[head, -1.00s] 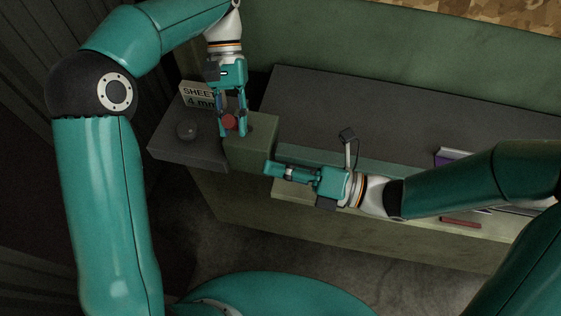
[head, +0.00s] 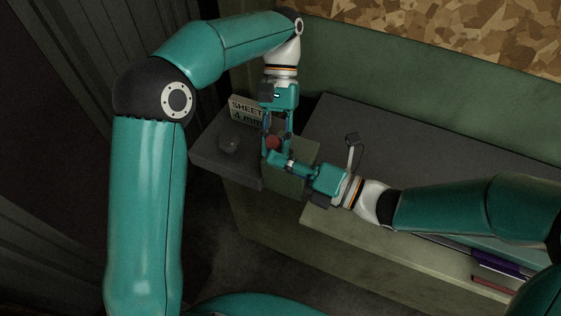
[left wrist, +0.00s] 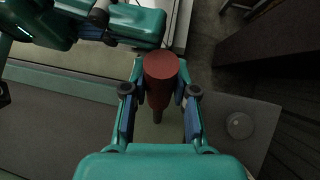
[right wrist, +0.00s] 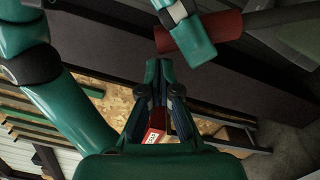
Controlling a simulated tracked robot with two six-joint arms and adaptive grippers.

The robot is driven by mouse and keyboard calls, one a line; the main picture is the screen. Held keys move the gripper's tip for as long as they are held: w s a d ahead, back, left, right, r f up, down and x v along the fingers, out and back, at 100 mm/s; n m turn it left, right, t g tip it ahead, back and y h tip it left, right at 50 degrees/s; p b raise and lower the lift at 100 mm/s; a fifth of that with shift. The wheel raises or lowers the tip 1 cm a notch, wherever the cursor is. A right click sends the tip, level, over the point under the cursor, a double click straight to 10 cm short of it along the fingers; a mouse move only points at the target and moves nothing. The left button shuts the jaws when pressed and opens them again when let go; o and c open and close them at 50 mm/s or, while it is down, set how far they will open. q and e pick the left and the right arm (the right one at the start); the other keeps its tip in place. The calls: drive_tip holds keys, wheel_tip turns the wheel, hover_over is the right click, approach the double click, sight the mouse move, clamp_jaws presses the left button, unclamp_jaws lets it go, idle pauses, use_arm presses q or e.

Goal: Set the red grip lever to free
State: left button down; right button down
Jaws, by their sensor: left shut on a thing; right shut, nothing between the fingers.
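The red grip lever (head: 272,142) stands on the green block (head: 300,172) at the end of the bench. In the left wrist view the lever is a red cylinder (left wrist: 160,70) on a thin dark stem. My left gripper (head: 277,148) comes from above and is shut on it, a finger on each side. My right gripper (head: 273,158) is shut and empty, its tips close beside the lever. In the right wrist view its fingertips (right wrist: 158,72) are together, with the red lever (right wrist: 225,32) beyond them. Whether they touch the lever, I cannot tell.
A sign reading "SHEET 4 mm" (head: 246,109) stands behind a dark ledge (head: 212,158) with a round dark knob (head: 229,145). A thin upright post (head: 351,152) stands behind my right gripper. The grey bench top (head: 400,145) is mostly clear.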

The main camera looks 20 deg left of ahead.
use_arm(q)
drive_tip(key=shift+s+d+f, duration=0.1)
use_arm(e)
drive_tip(key=shift+w+d+r, duration=0.1)
drive_tip(key=shift+w+r, duration=0.5)
drive_tip(key=shift+w, duration=0.35)
use_arm(q)
drive_tip(key=c, duration=1.2)
unclamp_jaws()
drive_tip(key=o, duration=0.3)
use_arm(e)
drive_tip(key=shift+f, duration=0.15)
drive_tip(key=shift+s, duration=0.1)
